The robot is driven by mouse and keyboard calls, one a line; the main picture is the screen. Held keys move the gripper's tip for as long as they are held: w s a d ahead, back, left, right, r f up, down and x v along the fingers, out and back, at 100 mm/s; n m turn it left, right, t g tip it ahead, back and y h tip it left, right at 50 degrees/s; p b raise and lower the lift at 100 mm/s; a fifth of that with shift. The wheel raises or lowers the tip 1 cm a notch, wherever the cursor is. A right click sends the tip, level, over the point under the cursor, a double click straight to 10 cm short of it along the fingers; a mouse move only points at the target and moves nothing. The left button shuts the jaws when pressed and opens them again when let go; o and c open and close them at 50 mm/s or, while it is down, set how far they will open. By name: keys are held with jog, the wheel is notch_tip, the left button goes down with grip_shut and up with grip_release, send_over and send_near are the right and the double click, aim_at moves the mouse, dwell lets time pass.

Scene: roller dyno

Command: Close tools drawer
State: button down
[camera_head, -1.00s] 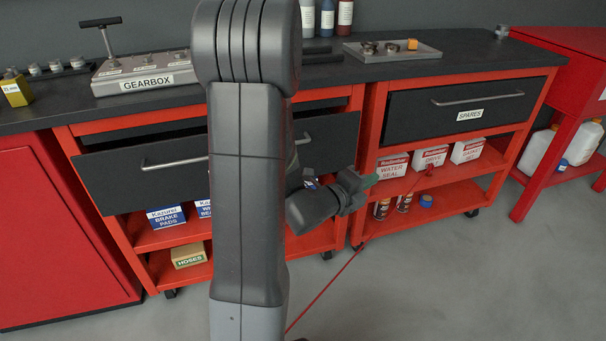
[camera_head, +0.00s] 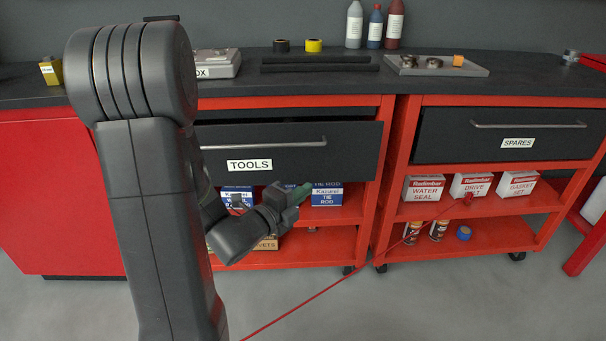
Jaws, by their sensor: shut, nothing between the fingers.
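The tools drawer (camera_head: 345,150) is a dark front with a long metal handle (camera_head: 263,146) and a white TOOLS label (camera_head: 249,165). It stands pulled out from the red cabinet under the black worktop, with a dark gap above its front. My gripper (camera_head: 301,193) is shut and empty, in front of and below the drawer front, before the boxes on the shelf. Its tip has a green part. My arm hides the drawer's left end.
The spares drawer (camera_head: 570,140) on the right sits flush in its cabinet. Boxes such as the tie rod box (camera_head: 327,194) and the water seal box (camera_head: 424,188) stand on the shelves. The grey floor in front is otherwise clear.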

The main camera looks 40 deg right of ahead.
jog(key=b, duration=0.1)
send_near(336, 159)
jog(key=s+d, duration=0.2)
jog(key=d, duration=0.1)
jog(key=w+d, duration=0.2)
jog(key=shift+w+d+f, duration=0.1)
jog(key=shift+w+d, duration=0.05)
jog(key=shift+w, duration=0.15)
jog(key=shift+w+d, duration=0.2)
jog(key=shift+w, duration=0.15)
jog(key=w+d, duration=0.1)
jog(key=w, duration=0.1)
jog(key=w+d, duration=0.2)
jog(key=w, duration=0.1)
jog(key=w+d, duration=0.1)
jog(key=w, duration=0.1)
jog(key=shift+w+d, duration=0.3)
jog(key=shift+d, duration=0.05)
jog(key=shift+w+r, duration=0.15)
jog(key=shift+r, duration=0.1)
